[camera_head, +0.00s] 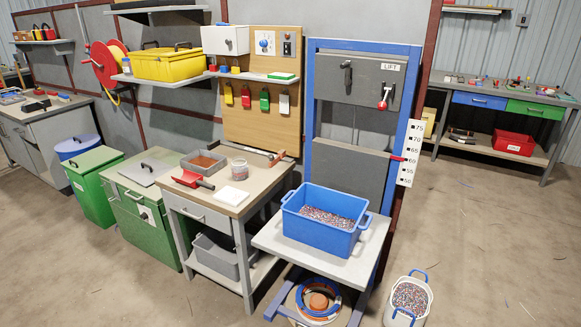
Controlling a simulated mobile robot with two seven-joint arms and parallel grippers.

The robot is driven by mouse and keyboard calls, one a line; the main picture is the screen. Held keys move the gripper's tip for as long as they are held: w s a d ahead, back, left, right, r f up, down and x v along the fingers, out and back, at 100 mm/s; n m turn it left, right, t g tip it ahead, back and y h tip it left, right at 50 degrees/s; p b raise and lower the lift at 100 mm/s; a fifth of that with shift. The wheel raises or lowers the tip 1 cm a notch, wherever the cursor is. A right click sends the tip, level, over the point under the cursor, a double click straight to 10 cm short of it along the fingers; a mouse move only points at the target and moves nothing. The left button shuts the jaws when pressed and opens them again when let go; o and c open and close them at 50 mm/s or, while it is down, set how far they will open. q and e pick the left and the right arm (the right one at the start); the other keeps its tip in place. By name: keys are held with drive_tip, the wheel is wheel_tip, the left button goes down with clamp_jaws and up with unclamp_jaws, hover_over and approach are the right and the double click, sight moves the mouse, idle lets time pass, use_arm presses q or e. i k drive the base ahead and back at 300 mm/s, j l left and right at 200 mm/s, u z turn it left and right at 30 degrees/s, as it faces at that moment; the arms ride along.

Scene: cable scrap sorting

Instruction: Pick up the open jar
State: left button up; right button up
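A small clear jar (239,170) stands upright on the beige top of the workbench (262,178), towards its back right. It seems to have no lid and shows some reddish-brown material inside. A flat white square item (231,196) lies in front of it. A red scoop or brush with a dark handle (193,180) lies to its left. A grey tray with reddish-brown contents (204,162) sits behind left of it. Neither of my grippers shows in this view.
Right of the bench, a blue crate of mixed granules (326,210) rests on the lift's platform. A white bucket of granules (408,299) stands on the floor. Floor at the lower left is open.

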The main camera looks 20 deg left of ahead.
sight(238, 166)
drive_tip(key=i+j+z, duration=0.15)
drive_tip(key=j+z, duration=0.2)
drive_tip(key=i+j+z, duration=0.1)
drive_tip(key=j+z, duration=0.6)
drive_tip(key=j, duration=0.6)
drive_tip(key=j+z, duration=0.2)
drive_tip(key=j, duration=1.65)
